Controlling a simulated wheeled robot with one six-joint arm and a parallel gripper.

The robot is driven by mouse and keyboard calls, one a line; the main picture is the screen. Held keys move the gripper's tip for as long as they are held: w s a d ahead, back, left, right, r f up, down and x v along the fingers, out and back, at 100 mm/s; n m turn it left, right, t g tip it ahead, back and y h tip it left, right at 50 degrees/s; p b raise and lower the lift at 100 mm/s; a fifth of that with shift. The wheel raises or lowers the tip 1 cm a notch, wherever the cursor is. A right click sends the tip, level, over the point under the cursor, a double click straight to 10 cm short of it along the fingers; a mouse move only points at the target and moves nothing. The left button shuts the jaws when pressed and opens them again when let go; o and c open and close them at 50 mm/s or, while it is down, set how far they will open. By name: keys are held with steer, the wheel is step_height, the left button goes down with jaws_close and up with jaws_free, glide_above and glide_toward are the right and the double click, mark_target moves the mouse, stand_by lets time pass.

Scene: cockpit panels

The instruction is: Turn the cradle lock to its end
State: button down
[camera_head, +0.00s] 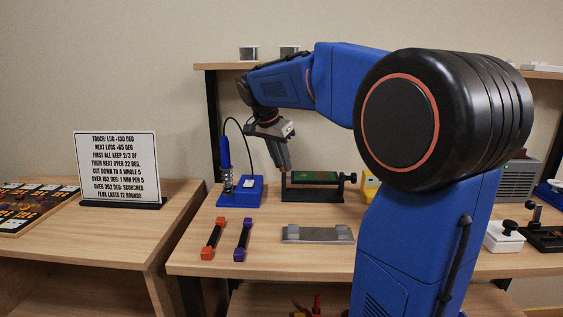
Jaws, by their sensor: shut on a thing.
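The cradle (318,194) is a dark stand holding a green board (314,177) on the workbench. A black knob (351,178) sticks out at its right end. My gripper (286,169) points down at the cradle's left end, with its fingertips at the top of the left post. It is shut on a small part there, which I take to be the cradle lock. The fingers hide that part, so its turn angle cannot be seen.
A soldering iron (225,155) stands in a blue station (241,190) just left of the cradle. A grey metal block (317,234), an orange-ended bar (213,239) and a purple bar (243,240) lie in front. A sign (117,167) stands on the left table.

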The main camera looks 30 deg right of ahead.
steer(key=n, duration=0.1)
steer(key=n+t, duration=0.1)
steer(key=n, duration=0.2)
steer(key=shift+s+d+y, duration=0.15)
steer(key=shift+s+y, duration=0.1)
steer(key=shift+y, duration=0.05)
steer(key=shift+d+n+t+y, duration=0.1)
steer(key=shift+n+t+y, duration=0.45)
steer(key=shift+n, duration=1.05)
steer(key=c, duration=1.5)
jaws_free()
steer(key=shift+c, duration=0.2)
steer(key=shift+s+r, duration=0.1)
steer(key=v, duration=1.7)
steer(key=shift+s, duration=0.2)
